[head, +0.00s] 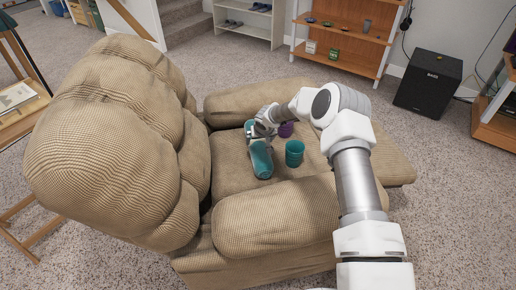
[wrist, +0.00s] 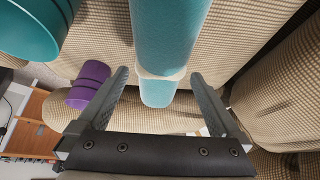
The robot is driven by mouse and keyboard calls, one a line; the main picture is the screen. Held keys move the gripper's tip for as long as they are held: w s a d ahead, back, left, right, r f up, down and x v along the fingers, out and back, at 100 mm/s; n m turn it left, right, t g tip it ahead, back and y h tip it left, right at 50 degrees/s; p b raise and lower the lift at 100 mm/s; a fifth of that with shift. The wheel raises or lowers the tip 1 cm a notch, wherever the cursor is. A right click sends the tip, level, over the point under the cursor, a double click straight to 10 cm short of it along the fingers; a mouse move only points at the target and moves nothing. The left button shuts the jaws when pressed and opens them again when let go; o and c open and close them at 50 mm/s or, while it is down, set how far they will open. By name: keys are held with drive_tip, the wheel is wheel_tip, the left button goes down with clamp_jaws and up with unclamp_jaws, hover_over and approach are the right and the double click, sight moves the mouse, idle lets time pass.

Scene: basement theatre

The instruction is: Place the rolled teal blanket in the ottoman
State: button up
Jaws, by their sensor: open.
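My gripper (head: 259,132) is at the blanket's far end in the head view. In the wrist view my gripper (wrist: 160,76) is open, with one finger on each side of the banded end and a visible gap at both sides. I cannot make out an ottoman in either view.
The armrests and thick backrest rise around the seat. A wooden shelf (head: 345,40), a black speaker (head: 429,83) and a side table (head: 18,108) stand around it.

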sight(259, 144)
drive_tip(key=x, duration=0.2)
drive_tip(key=b+x, duration=0.1)
drive_tip(key=x, duration=0.1)
drive_tip(key=shift+s+f, duration=0.1)
drive_tip(key=shift+s, duration=0.2)
drive_tip(key=shift+w+f+b, duration=0.4)
